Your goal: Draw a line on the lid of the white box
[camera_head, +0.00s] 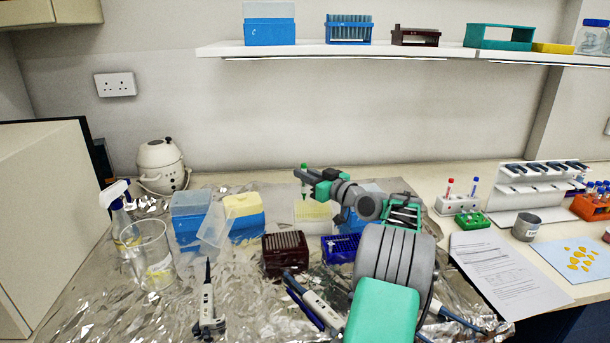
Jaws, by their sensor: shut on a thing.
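My gripper (309,176) is at the centre of the head view, reaching left from my arm. It is shut on a slim, upright pen (304,182) with a green top end and a darker lower end. The pen's lower end points down over the left part of a pale box (314,214) with a whitish-yellow top, on the foil behind the dark red rack. This is the likeliest white box, but I cannot make out its lid clearly. I cannot tell whether the pen touches it. My arm stands close on the right.
Blue box (189,224), yellow-topped box (243,212), dark red rack (286,252) and blue rack (341,248) crowd around. A paper sheet (505,265) lies right. A shelf (340,50) runs above.

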